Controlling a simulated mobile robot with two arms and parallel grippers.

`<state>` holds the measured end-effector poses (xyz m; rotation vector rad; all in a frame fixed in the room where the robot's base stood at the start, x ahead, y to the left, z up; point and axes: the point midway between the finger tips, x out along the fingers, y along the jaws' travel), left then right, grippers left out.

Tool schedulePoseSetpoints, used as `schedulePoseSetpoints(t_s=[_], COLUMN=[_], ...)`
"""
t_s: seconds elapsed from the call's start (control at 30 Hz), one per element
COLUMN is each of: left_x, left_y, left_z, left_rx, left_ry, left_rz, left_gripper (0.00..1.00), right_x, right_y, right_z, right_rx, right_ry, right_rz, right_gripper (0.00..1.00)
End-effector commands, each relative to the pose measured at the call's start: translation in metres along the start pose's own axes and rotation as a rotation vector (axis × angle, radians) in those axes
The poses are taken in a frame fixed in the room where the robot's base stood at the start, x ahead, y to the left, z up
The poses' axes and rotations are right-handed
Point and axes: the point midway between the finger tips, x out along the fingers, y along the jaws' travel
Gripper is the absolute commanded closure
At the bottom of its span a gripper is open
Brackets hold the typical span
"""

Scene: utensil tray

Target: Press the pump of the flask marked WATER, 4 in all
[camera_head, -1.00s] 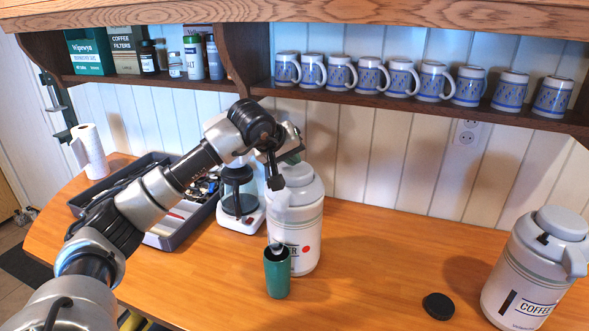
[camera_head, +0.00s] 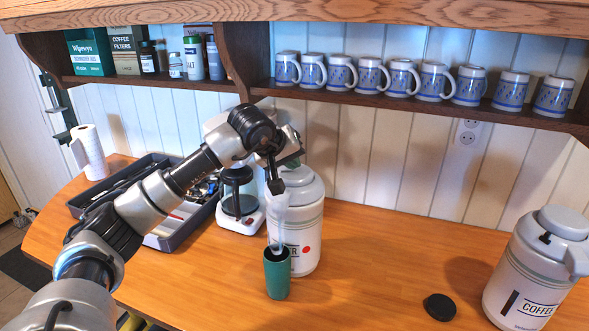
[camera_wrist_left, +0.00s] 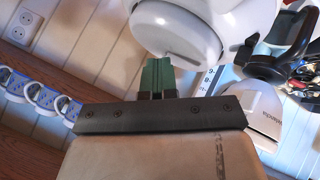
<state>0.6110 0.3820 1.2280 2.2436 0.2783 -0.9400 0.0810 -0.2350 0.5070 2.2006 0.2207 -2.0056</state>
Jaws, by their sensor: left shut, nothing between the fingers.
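The flask with a red dot and a label ending in "ER" (camera_head: 309,220) stands upright on the counter; the rest of its label is hidden. Its grey pump lid shows in the left wrist view (camera_wrist_left: 180,25). My left gripper (camera_head: 291,161) is shut and empty, its green fingers at the top of the lid; contact is hard to tell. The fingers also show in the left wrist view (camera_wrist_left: 158,76), beside the lid. A green cup (camera_head: 277,275) stands under the spout. A pale, translucent streak runs from the spout toward the cup. My right gripper is out of view.
A flask marked COFFEE (camera_head: 530,285) stands at the right, with a black disc (camera_head: 439,307) left of it. A white and black appliance (camera_head: 238,216) and a utensil tray (camera_head: 165,242) are at the left. Mugs line the shelf (camera_head: 420,103) above.

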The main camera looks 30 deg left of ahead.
Motion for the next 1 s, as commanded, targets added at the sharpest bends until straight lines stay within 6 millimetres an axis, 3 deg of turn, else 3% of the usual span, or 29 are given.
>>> schedulePoseSetpoints(t_s=[0.53,1.0], left_x=[0.0071,0.0016], left_y=[-0.005,-0.0009], left_z=[0.006,0.0018], left_rx=[0.001,0.001], left_ry=[-0.006,-0.006], left_rz=[-0.005,-0.005], left_gripper=[1.0,1.0], right_x=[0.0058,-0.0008], right_y=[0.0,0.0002], right_z=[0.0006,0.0], right_rx=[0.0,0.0], right_ry=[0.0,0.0], right_rz=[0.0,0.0], right_gripper=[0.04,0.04])
